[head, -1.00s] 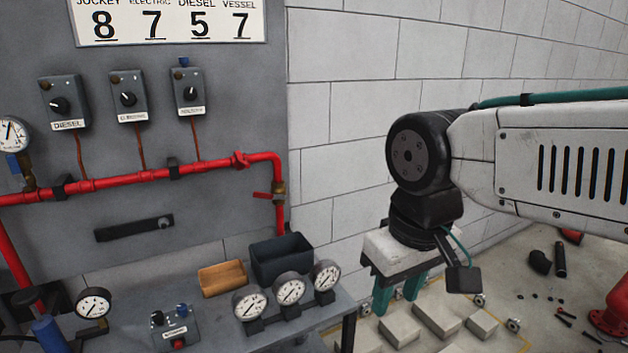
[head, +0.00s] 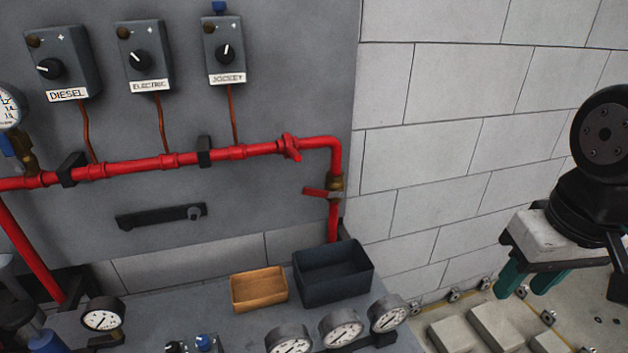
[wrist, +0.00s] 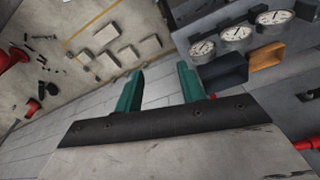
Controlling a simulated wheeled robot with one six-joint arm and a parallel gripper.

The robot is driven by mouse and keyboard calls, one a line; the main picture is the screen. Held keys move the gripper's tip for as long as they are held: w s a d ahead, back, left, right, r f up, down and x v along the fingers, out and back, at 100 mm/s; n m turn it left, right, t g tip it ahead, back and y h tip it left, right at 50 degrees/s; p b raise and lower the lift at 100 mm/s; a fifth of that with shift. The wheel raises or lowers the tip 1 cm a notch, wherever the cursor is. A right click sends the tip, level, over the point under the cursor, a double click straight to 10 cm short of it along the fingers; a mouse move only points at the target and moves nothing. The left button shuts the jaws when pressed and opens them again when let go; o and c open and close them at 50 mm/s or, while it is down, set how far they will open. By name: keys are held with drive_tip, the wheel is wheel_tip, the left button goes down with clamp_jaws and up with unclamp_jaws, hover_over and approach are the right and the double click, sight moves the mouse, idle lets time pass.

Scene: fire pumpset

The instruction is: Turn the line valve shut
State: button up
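A brass valve (head: 336,184) with a red lever (head: 316,192) sits on the vertical end of the red pipe, right of the panel, in the head view. The lever points left, across the pipe's line. A red fitting with a small handle (head: 291,147) is on the horizontal pipe, up and left of it. I cannot tell for certain which is the line valve. My gripper (head: 528,280) is at the right, well apart from both, its green fingers pointing down. The wrist view shows the fingers (wrist: 159,82) spread with nothing between them.
A dark bin (head: 333,273) and an orange tray (head: 259,289) stand on the bench below the valve, with several gauges (head: 341,328) in front. Three switch boxes (head: 145,59) are above the pipe. Blocks (head: 497,325) lie on the floor. Open space lies before the white wall.

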drive_tip(key=w+a+f+n+t, duration=0.2)
drive_tip(key=w+a, duration=0.1)
drive_tip(key=w, duration=0.5)
drive_tip(key=n+t+y, duration=0.4)
drive_tip(key=n+t, duration=0.4)
drive_tip(key=n, duration=0.1)
approach(314, 194)
drive_tip(key=w+d+f, duration=0.2)
drive_tip(key=d+f, duration=0.1)
drive_tip(key=d, duration=0.2)
drive_tip(key=a+n+t, duration=0.1)
drive_tip(key=a, duration=0.1)
drive_tip(key=w+a+f+n+t, duration=0.1)
drive_tip(key=n+t, duration=0.1)
drive_tip(key=a+f+n+t, duration=0.1)
drive_tip(key=a, duration=0.1)
drive_tip(key=shift+w+a+n+t+y, duration=0.25)
drive_tip(key=shift+a+n+t+y, duration=0.05)
drive_tip(key=shift+n+t, duration=0.1)
drive_tip(key=shift+s+a+r+n+t, duration=0.1)
drive_tip(key=shift+s+a+n+t, duration=0.05)
drive_tip(key=shift+a+n+t, duration=0.2)
drive_tip(key=x, duration=0.7)
drive_tip(key=shift+w+a+r, duration=0.1)
drive_tip(key=shift+w+r, duration=0.05)
drive_tip(key=shift+w, duration=0.1)
clamp_jaws()
drive_tip(key=shift+a, duration=0.1)
